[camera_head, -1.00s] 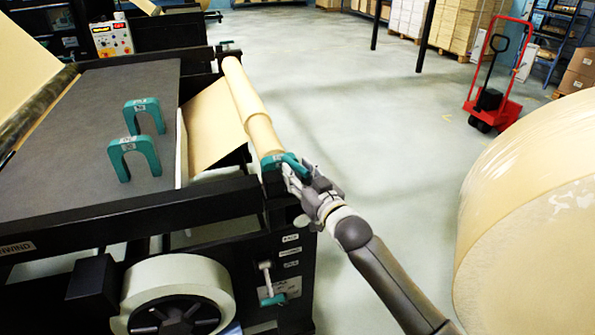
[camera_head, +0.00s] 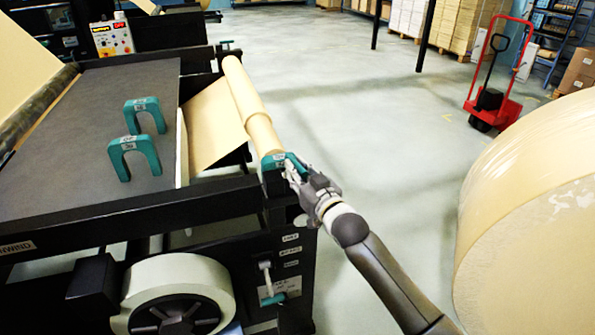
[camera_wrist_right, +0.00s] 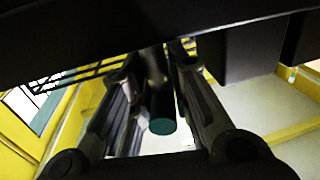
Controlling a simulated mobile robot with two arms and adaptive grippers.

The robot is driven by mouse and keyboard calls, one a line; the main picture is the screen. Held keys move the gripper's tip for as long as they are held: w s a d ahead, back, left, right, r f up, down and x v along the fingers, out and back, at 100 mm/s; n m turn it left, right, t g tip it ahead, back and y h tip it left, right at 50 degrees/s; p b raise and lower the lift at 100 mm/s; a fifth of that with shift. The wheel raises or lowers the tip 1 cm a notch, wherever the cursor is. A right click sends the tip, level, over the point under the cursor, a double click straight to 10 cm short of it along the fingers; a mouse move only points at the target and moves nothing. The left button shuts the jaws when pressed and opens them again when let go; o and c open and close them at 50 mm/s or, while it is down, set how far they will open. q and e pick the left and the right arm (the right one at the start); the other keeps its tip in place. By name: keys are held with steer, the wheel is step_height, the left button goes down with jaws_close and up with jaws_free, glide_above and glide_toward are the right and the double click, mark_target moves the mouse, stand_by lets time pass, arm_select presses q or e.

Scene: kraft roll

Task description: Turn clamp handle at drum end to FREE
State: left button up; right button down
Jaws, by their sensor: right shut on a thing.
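A tan paper-wrapped roll (camera_head: 250,112) lies along the right side of the black machine. At its near end sits a teal clamp (camera_head: 271,162). My right gripper (camera_head: 293,172) is at this end, shut on a handle. In the right wrist view, a dark rod with a round teal tip (camera_wrist_right: 162,126) stands between the two fingers (camera_wrist_right: 155,95). The clamp's far side and the exact grip contact are hidden. The handle's marked position cannot be read. My left gripper is not in view.
Two teal U-shaped pieces (camera_head: 134,158) stand on the grey machine bed (camera_head: 85,110). A lever with a teal end (camera_head: 273,299) sits on the side panel beside small labels. A large wrapped roll (camera_head: 540,190) stands at right. Open floor (camera_head: 350,100) lies beyond.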

steer(key=shift+a+r+m+t+h, duration=0.1)
steer(key=shift+m+t+h, duration=0.2)
steer(key=shift+h, duration=0.1)
steer(key=shift+m+t+h, duration=0.3)
steer(key=shift+m+h, duration=0.3)
steer(key=shift+h, duration=0.3)
steer(key=c, duration=2.2)
jaws_free()
steer(key=shift+m+h, duration=0.3)
steer(key=shift+h, duration=0.1)
steer(key=o, duration=0.8)
steer(key=shift+d, duration=0.2)
steer(key=v, duration=1.2)
steer(key=shift+f, duration=0.25)
